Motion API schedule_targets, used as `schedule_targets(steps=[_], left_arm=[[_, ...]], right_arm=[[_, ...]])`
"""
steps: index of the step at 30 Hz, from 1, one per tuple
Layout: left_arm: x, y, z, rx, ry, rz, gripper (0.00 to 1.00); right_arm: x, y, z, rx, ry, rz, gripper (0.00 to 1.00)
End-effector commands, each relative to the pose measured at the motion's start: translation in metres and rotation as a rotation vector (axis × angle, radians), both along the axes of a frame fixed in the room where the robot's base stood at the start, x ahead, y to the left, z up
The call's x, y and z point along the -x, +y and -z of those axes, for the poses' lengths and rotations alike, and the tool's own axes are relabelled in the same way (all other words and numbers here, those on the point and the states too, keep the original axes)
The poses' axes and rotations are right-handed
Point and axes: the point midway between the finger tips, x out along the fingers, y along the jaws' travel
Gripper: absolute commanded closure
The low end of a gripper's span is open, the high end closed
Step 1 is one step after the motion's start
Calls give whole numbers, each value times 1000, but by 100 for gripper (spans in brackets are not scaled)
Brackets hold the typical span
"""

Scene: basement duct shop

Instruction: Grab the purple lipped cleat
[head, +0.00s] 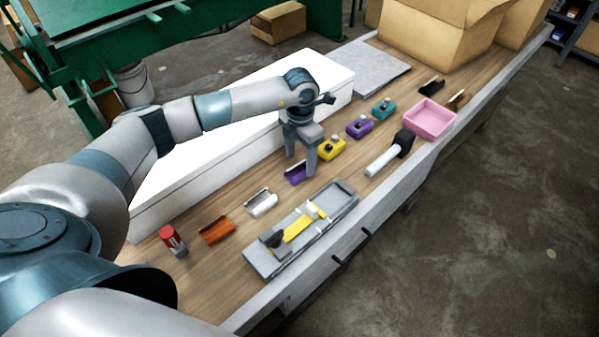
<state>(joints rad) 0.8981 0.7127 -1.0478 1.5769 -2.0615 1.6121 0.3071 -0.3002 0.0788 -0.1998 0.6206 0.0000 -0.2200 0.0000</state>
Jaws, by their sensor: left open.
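The purple lipped cleat (294,175) is a short channel-shaped piece lying on the wooden bench, in the middle of the head view. My left gripper (300,164) points down right over it, with its fingers apart. The fingers partly cover the cleat, and I cannot tell whether they touch it. The cleat appears to rest on the bench. My right gripper is not in view.
On the bench (215,273) are a white cleat (262,204), orange cleat (216,231), red-capped item (172,240), grey tray (262,262), yellow block (331,148), purple block (359,127), teal block (384,108), mallet (383,160) and pink bin (430,119). A white box (240,107) stands behind.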

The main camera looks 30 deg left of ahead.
Motion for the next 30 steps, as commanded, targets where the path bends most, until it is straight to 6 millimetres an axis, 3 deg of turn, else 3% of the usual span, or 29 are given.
schedule_targets(steps=[6,12,27,28,30], left_arm=[[0,3,19,-1,3,-2,39],[-1,2,41,0,0,-1,39],[-1,3,44,0,-1,0,39],[-1,3,44,0,-1,0,41],[-1,3,44,0,-1,0,58]], right_arm=[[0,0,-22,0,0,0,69],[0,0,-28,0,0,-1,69],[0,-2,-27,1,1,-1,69],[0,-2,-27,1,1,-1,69],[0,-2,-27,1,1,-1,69]])
